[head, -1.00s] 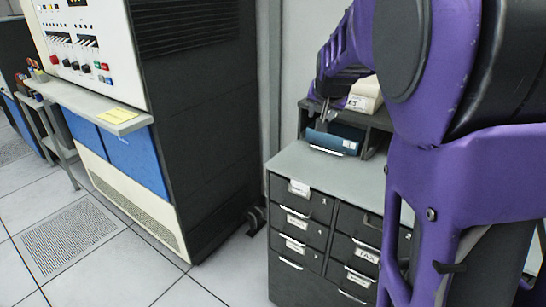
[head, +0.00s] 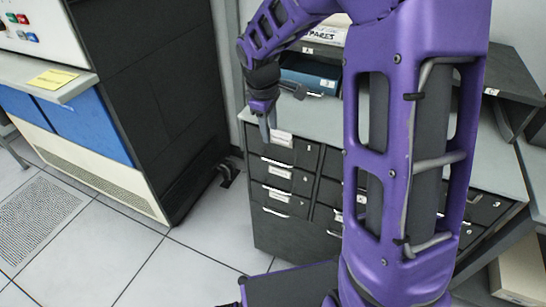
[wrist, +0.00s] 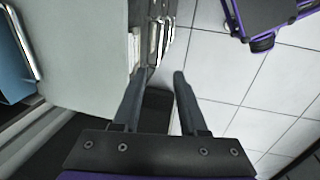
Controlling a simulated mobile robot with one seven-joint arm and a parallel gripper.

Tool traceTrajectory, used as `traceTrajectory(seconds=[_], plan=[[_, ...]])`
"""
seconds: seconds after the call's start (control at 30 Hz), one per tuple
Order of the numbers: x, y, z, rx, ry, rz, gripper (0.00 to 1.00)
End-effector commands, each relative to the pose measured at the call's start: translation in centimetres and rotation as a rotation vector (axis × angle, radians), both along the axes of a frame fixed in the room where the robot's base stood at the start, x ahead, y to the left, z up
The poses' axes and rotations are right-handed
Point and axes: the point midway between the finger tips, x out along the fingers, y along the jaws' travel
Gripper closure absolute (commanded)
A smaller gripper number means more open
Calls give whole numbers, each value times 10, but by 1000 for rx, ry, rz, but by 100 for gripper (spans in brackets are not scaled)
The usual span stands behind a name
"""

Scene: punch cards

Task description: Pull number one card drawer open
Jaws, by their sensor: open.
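The dark card drawer cabinet (head: 262,222) stands mid-picture in the head view, with a grey top and shut drawers. The top left drawer (head: 305,155) has a white label and a light bar handle (head: 278,162). Its number is too small to read. My gripper (head: 267,132) points down at the top left front edge of the cabinet, above that handle. In the wrist view my gripper (wrist: 160,84) is open and empty. Its left finger is near the drawer fronts and its right finger is over the floor. Drawer handles (wrist: 155,42) show beyond the fingertips.
A blue tray (head: 310,77) sits in a dark shelf on the cabinet top. A large dark computer cabinet (head: 145,90) with a ledge stands at the left. Open tiled floor (head: 200,255) lies before the drawers. More drawers (head: 487,207) stand at the right.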

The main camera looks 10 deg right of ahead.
Motion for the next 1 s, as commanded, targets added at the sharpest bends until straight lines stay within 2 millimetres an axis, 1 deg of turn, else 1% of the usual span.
traceTrajectory(seconds=[0.03, 0.2, 0.4, 0.5, 0.6, 0.7, 1.0], plan=[[1, -1, -15, 1, 5, -1, 58], [7, -5, -52, 1, 4, -1, 58], [14, -10, -92, 1, 2, -2, 58], [17, -12, -108, 1, 1, -2, 58], [19, -13, -119, 2, 0, -2, 58], [20, -14, -125, 1, -1, -3, 58], [21, -15, -128, 1, -2, -3, 58]])
